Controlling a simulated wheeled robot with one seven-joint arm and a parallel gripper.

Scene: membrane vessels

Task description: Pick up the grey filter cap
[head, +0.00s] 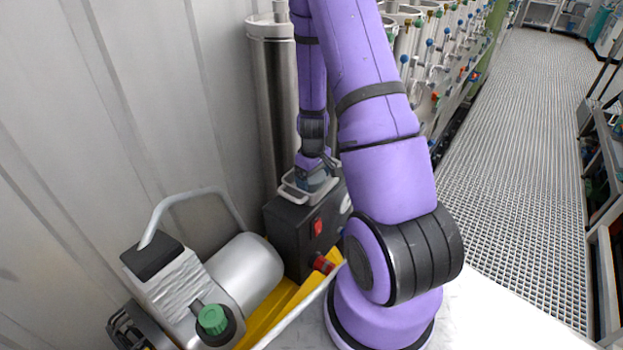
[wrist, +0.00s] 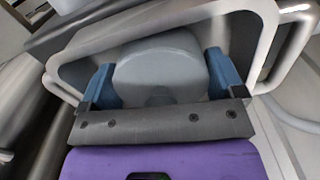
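The grey filter cap (wrist: 162,70) is a smooth, rounded grey piece in the middle of the wrist view. My gripper (wrist: 160,78) has one blue finger on each side of it, both very close to its sides. I cannot tell whether the fingers press on the cap or stand just clear of it. In the head view, my gripper (head: 316,170) points down at the top of a black box (head: 292,235), inside a pale metal handle frame (head: 290,192). The cap is mostly hidden there by the fingers.
A tall steel cylinder (head: 272,100) stands close behind the black box, near the grey wall (head: 130,100). A silver motor unit (head: 240,275) with a green knob (head: 212,319) is at front left. Metal vessels (head: 408,30) line the back right, beside an open grated floor (head: 510,150).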

